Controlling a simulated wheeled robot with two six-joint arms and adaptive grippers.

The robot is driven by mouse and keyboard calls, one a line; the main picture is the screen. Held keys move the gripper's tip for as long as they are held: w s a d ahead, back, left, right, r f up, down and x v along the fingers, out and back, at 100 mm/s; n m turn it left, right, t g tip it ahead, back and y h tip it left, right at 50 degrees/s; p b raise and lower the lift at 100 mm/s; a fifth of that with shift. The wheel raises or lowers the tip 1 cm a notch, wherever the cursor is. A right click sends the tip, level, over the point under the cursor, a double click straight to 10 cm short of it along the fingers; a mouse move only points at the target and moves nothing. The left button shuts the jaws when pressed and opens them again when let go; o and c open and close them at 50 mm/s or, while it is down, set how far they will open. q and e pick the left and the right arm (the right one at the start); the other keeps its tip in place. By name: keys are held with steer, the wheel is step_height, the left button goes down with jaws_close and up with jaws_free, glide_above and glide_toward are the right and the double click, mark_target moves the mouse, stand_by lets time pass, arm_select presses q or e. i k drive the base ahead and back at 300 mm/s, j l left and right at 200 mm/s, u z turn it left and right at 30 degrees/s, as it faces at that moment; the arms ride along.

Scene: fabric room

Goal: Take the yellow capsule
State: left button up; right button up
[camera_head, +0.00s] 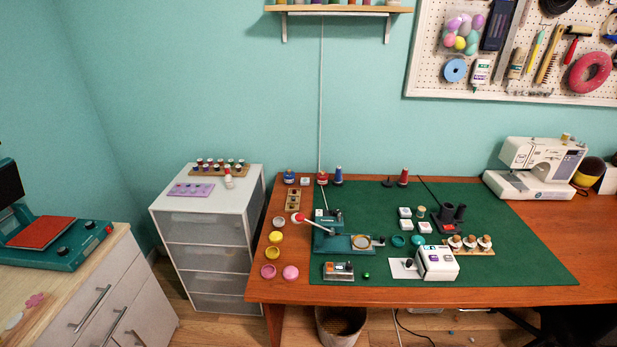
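A small round yellow piece (275,237) lies on the left end of the wooden desk, just left of the green mat. A second yellow round piece (273,253) lies right in front of it. They look like two parts of a capsule, but they are too small to tell for sure. Neither of my grippers is in view, and nothing covers the yellow pieces.
Pink round pieces (290,272) lie in front of the yellow ones, and a pale round piece (279,221) behind. A teal press with a red-knobbed lever (350,242) stands to the right on the green mat (500,264). A white drawer unit (208,228) stands left of the desk.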

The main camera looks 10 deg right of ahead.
mark_target(272, 253)
steer(key=i+j+z, duration=0.3)
steer(key=i, duration=0.15)
steer(key=i+j+z, duration=0.25)
steer(key=i, duration=0.2)
